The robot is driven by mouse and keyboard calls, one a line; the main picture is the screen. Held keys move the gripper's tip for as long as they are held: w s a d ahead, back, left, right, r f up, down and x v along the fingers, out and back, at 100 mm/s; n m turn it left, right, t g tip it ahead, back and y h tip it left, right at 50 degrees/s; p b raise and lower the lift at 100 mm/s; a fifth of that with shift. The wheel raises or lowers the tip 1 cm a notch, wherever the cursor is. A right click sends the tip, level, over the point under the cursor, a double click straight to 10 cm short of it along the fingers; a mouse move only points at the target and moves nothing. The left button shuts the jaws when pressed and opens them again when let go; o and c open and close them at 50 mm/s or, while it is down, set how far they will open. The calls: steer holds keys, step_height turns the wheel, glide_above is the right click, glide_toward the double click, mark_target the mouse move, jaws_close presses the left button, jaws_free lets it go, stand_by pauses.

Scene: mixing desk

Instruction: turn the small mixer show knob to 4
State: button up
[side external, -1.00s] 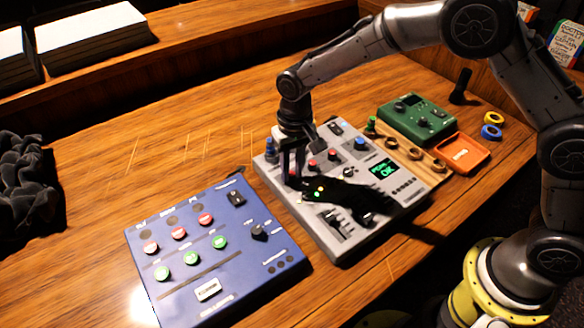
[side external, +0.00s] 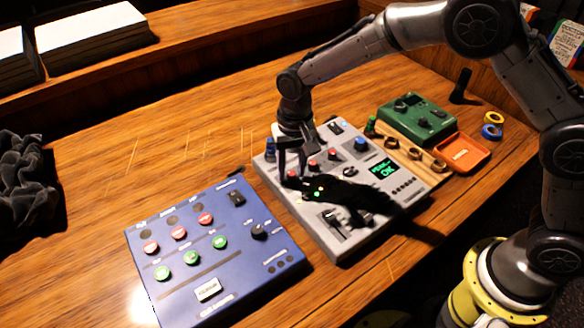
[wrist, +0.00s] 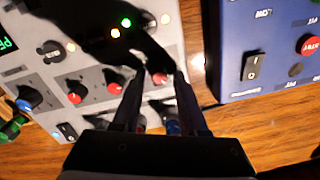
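The small grey mixer (side external: 330,246) lies on the desk, with a green-lit display (side external: 382,169) and a row of red-capped knobs. No label reading "show" is legible on it, so I cannot tell which knob is the show knob. My gripper (side external: 294,178) points down over the mixer's left end. In the wrist view, my gripper (wrist: 160,75) has its two fingers apart, one on each side of a red-capped knob (wrist: 159,79); I cannot tell whether they touch it. Two other red knobs (wrist: 115,82) and a black knob (wrist: 50,51) sit to the left.
A blue panel (side external: 185,245) with red and green buttons lies to the left. A green box (side external: 418,121), an orange tray (side external: 462,153) and tape rolls (side external: 491,132) are to the right. Dark cloth (side external: 25,190) lies far left.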

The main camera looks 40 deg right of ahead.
mark_target(294, 173)
steer(key=shift+o, duration=0.7)
step_height(294, 173, up, 14)
steer(key=shift+s+d+f, duration=0.15)
steer(key=shift+d, duration=0.15)
